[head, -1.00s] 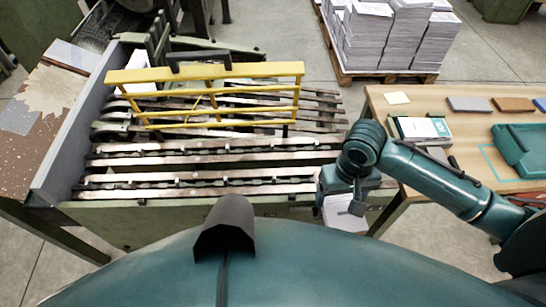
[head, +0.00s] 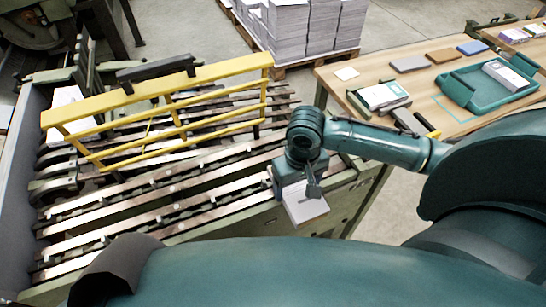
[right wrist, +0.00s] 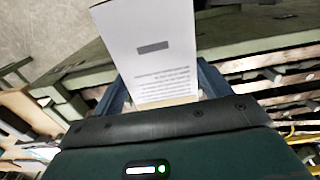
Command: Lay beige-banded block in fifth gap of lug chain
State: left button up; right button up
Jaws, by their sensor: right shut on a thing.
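My right gripper (head: 301,188) is shut on a white printed block (head: 306,209), beside the right end of the lug chain. In the right wrist view the block (right wrist: 150,45) shows a grey bar, lines of text and a beige strip at its gripped edge, between the two fingers (right wrist: 163,88). The lug chain (head: 150,212) runs as long metal rails with dark lugs between them, left of the gripper. I cannot count its gaps clearly from here. A white block (head: 68,113) lies at the chain's far left, behind the yellow guard. My left gripper is not in view.
A yellow guard frame (head: 165,88) stands over the back rails. A wooden table (head: 350,90) at the right holds a green-and-white block (head: 384,94), coloured pads and a teal tray (head: 462,91) with a block in it. Paper stacks (head: 305,25) stand behind on a pallet.

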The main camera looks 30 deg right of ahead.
jog(key=w+f, duration=0.1)
jog(key=w, duration=0.3)
jog(key=w+f, duration=0.1)
jog(key=w, duration=0.3)
jog(key=w+d+f+b, duration=0.1)
jog(key=w, duration=0.4)
jog(key=shift+f, duration=0.2)
jog(key=o, duration=1.3)
jog(key=shift+f, duration=0.15)
jog(key=shift+c, duration=0.2)
notch_tip(320, 180, up, 12)
jog(key=p, duration=0.1)
